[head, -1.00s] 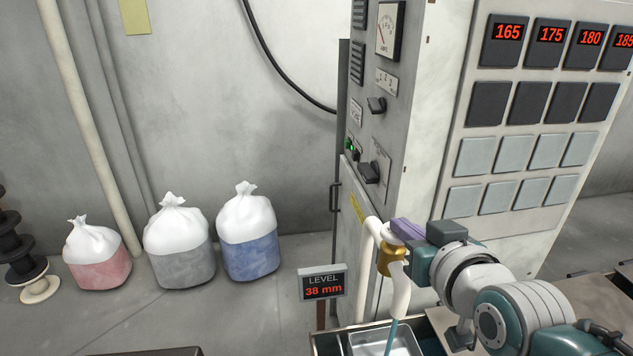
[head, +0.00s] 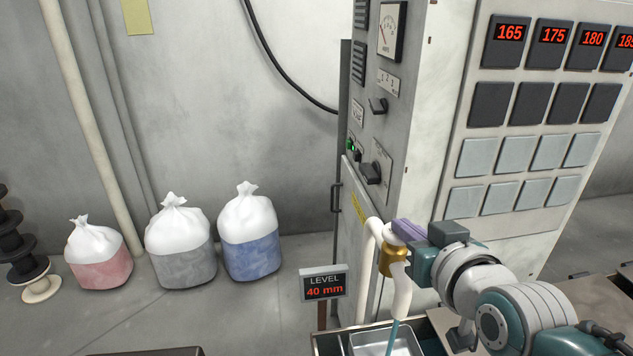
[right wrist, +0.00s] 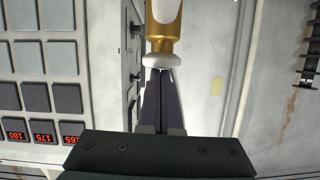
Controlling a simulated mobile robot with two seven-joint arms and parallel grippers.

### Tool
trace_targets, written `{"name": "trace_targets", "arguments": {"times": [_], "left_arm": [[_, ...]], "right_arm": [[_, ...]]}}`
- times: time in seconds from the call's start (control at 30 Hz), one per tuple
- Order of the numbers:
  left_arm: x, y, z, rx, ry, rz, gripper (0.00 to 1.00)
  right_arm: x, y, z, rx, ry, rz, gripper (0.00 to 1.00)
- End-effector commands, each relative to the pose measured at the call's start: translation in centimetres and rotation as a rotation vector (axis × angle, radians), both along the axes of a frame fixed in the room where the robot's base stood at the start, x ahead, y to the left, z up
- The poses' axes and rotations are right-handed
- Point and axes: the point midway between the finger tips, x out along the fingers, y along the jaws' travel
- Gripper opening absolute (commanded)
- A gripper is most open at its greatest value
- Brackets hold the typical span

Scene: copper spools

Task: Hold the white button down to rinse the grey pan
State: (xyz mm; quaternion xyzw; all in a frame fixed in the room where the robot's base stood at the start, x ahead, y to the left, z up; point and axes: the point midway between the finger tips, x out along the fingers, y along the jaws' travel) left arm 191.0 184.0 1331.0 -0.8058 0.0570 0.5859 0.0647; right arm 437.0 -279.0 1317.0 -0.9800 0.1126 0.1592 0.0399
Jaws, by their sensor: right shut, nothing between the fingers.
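My right gripper (head: 405,231) is shut and empty, with its purple fingers at the brass valve (head: 388,262) on the white pipe. In the right wrist view the closed fingertips (right wrist: 160,75) meet the white button (right wrist: 162,62) below the brass body (right wrist: 162,38) and appear to touch it. A blue-green stream (head: 392,337) runs from the white spout (head: 402,290) into the grey pan (head: 411,344). The pan is cut off by the bottom edge. My left gripper is out of view.
A level sign (head: 324,284) reads 40 mm beside the trough. A tall grey cabinet (head: 405,150) with dials, switches and red displays stands behind the pipe. Three tied bags (head: 250,245) and dark spools (head: 18,245) stand on the floor at left.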

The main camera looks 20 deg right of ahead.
Motion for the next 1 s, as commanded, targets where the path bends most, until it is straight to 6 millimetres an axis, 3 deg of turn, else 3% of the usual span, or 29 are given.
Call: {"name": "trace_targets", "arguments": {"times": [0.53,0.67,0.83,0.9,1.0], "left_arm": [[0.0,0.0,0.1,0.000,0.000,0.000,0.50],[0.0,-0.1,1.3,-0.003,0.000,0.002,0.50],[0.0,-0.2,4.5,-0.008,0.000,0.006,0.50],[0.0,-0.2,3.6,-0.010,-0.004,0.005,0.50],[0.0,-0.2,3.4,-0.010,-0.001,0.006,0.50]], "right_arm": [[-0.1,0.0,-0.1,0.002,0.008,0.000,0.00],[0.2,-0.1,1.2,0.001,0.007,0.002,0.00],[1.1,-0.5,5.0,-0.001,0.001,0.003,0.00],[-0.1,-0.2,4.2,0.001,0.006,0.003,0.00],[-1.8,0.2,4.8,0.001,0.004,0.002,0.00]]}}
